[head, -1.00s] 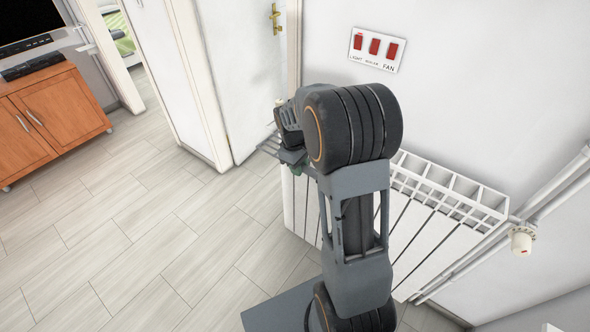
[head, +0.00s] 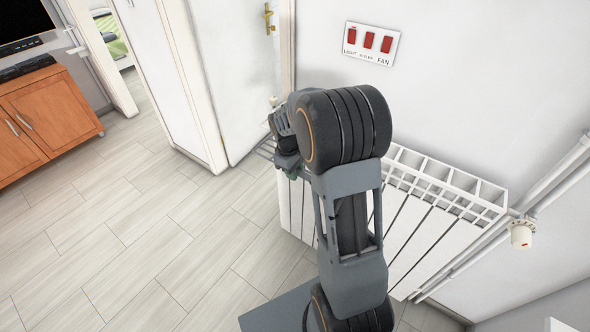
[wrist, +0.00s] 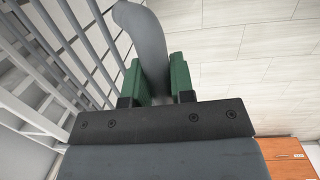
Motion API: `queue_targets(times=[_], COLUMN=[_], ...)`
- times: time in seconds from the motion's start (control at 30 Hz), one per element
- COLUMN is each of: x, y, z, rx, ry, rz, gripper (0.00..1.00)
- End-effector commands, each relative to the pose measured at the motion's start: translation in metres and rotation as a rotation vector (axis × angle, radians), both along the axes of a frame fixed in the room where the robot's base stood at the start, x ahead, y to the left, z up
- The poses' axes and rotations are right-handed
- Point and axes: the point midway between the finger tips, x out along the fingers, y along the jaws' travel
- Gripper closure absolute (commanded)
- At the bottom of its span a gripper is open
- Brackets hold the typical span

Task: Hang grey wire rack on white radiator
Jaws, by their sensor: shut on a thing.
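The white radiator (head: 408,245) stands against the wall, partly behind my arm in the head view. Its open slatted top (head: 455,192) faces up. The grey wire rack shows in the head view only as a few thin bars (head: 265,149) past my wrist, near the radiator's far end. In the wrist view, my gripper (wrist: 155,78) has its green fingers shut on a thick curved grey bar (wrist: 143,35) of the rack. Bars run along the left of that view, close beside the held bar. My arm hides whether the rack touches the radiator.
A pipe and valve (head: 521,232) are at the radiator's right end. A switch plate (head: 370,43) is on the wall above. A white door (head: 236,75) stands behind the gripper. A wooden cabinet (head: 50,120) is at far left. The tiled floor (head: 150,240) between is clear.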

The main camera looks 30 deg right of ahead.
Motion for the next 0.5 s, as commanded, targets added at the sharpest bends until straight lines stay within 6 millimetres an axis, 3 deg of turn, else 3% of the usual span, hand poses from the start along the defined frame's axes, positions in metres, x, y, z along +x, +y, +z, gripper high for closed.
queue_targets(times=[0.03, 0.07, 0.1, 0.33, 0.5], x=[-0.0006, -0.0006, -0.0005, -0.0003, -0.0003], y=[0.0002, 0.0002, 0.0003, 0.0001, 0.0001], z=[-0.0003, -0.0003, -0.0003, -0.0001, -0.0001], rx=[0.001, 0.001, 0.0, 0.0, 0.0], ry=[0.003, 0.003, 0.002, 0.001, 0.001], rz=[0.0, 0.001, 0.0, 0.0, 0.0], gripper=[1.0, 0.75, 0.72, 0.5, 0.48])
